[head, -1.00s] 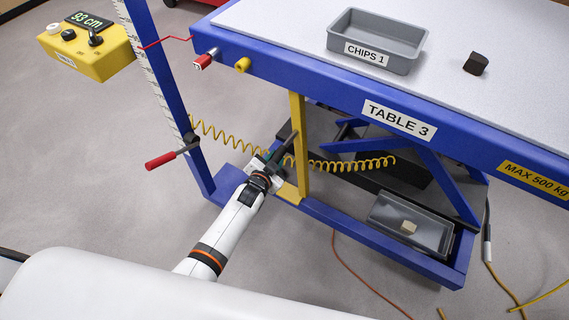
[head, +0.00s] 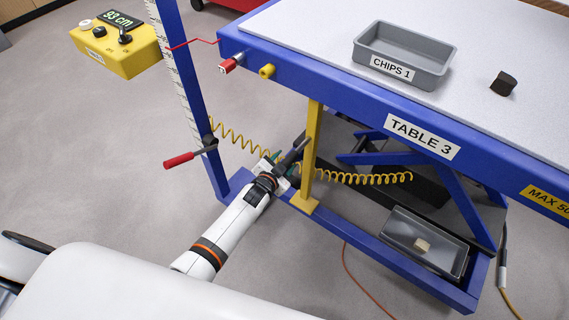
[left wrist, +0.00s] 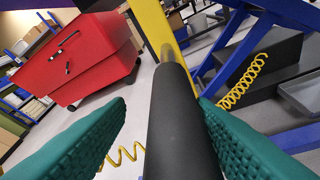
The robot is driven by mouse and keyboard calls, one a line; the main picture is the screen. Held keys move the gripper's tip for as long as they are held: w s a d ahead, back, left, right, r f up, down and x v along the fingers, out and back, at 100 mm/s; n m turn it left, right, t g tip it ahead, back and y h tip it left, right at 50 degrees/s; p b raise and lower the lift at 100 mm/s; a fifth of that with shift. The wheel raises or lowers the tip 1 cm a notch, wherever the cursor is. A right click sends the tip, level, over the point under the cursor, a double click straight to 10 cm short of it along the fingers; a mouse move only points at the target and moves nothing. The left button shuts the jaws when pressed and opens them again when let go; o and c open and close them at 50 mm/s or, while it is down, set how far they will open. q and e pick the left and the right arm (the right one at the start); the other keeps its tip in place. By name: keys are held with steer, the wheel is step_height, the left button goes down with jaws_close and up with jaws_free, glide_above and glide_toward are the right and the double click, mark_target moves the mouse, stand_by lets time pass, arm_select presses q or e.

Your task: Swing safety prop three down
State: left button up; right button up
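The safety prop (head: 313,135) is a yellow bar standing upright between the lower blue rail and the table labelled TABLE 3 (head: 422,136). Its black handle (head: 296,150) sticks out from the bar. My left gripper (head: 283,166) is at this handle. In the left wrist view the handle (left wrist: 178,125) runs between the green fingers of my left gripper (left wrist: 165,125). A gap shows between the left finger and the handle; the right finger is close beside it, and touching cannot be told. The yellow bar (left wrist: 155,28) shows beyond. My right gripper is not in view.
A coiled yellow hose (head: 365,179) hangs behind the prop. A grey tray (head: 402,225) with a small pale block stands on the lower frame. A red-handled lever (head: 185,159) sits on the left blue post. A red cabinet (left wrist: 80,60) stands on the floor in the left wrist view.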

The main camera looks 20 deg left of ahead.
arm_select(q)
steer(key=shift+s+d, duration=0.15)
steer(key=shift+d, duration=0.05)
steer(key=shift+s, duration=0.3)
steer(key=p+v, duration=0.2)
steer(key=v, duration=0.9)
steer(key=shift+s+a, duration=0.1)
steer(key=shift+a, duration=0.05)
steer(key=s+a+f+n+g+y+p, duration=0.1)
steer(key=s+f+g, duration=0.2)
steer(key=s+f, duration=0.6)
steer(key=s+a+f+n+g+p, duration=0.1)
steer(key=s+f+g+p, duration=0.15)
steer(key=s+f, duration=0.65)
steer(key=s+a+f+n+g, duration=0.1)
steer(key=s+f+g, duration=0.2)
steer(key=s, duration=0.8)
steer(key=s+f+n+g, duration=0.1)
steer(key=s+f+g, duration=0.3)
steer(key=s+f, duration=0.4)
steer(key=s, duration=0.4)
steer(key=shift+a+n+y+p, duration=0.35)
steer(key=shift+a+n+y, duration=0.05)
